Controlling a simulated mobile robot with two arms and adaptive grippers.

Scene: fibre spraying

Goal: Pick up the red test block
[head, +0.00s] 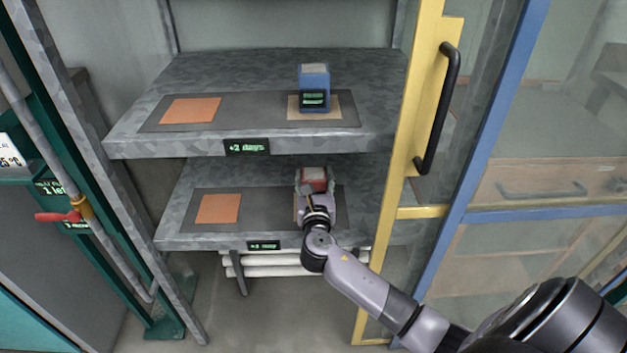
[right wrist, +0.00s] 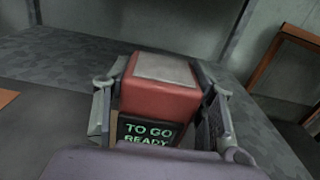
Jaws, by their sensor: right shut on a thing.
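The red test block (head: 313,175) is on the lower shelf in the head view, at the right of that shelf's dark mat. In the right wrist view the red block (right wrist: 160,87) has a pale grey top and a dark label reading "TO GO READY". My right gripper (head: 314,187) reaches in from the front and is shut on the block, with one finger on each side of it. The right gripper (right wrist: 162,105) hides part of the block's lower sides. Whether the block touches the mat is hidden. My left gripper is not in view.
Orange pads lie at the left of the upper mat (head: 190,110) and lower mat (head: 218,209). A yellow door frame with a black handle (head: 437,110) stands close on the right.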

